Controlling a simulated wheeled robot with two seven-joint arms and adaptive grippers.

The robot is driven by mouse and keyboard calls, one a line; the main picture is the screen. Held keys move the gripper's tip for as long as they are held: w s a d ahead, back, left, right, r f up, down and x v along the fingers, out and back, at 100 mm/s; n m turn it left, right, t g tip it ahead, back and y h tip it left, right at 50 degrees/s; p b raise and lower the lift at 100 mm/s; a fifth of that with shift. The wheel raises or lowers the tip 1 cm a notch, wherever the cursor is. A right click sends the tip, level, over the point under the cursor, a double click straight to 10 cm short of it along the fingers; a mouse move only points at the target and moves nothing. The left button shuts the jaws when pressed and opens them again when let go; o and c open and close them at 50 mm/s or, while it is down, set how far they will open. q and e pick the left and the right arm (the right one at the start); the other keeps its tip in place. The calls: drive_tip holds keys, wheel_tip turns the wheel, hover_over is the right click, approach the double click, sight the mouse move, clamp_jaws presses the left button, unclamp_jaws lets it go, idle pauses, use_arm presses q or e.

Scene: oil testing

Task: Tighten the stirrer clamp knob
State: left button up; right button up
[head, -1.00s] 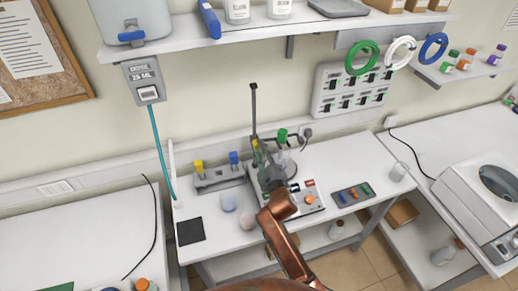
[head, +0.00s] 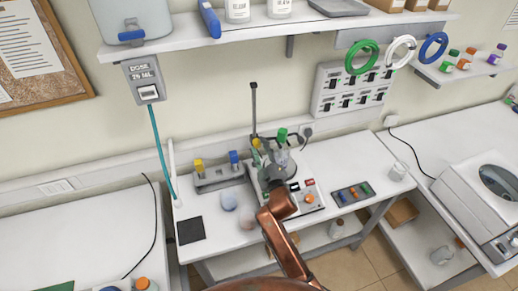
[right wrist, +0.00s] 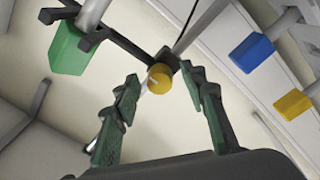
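The stirrer (head: 308,197) stands on the white bench with a tall dark rod (head: 254,105) behind it. The clamp knob (right wrist: 160,78) is round and yellow on a dark clamp in the right wrist view. My right gripper (right wrist: 158,75) has green-padded fingers standing apart, one on each side of the knob as seen from the wrist. I see gaps beside the knob; whether it lies between the tips or just beyond them I cannot tell. In the head view the right gripper (head: 262,157) is at the clamp, small and partly hidden by my arm. My left gripper is not in view.
A green part (right wrist: 68,48) hangs close to the left finger in the wrist view. Yellow (head: 198,165) and blue (head: 234,157) handles stand to the left of the stirrer. A dark pad (head: 191,230) lies at front left.

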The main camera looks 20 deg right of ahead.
drive_tip(key=s, duration=1.2)
drive_tip(key=shift+d+f, duration=0.15)
drive_tip(key=shift+f, duration=0.05)
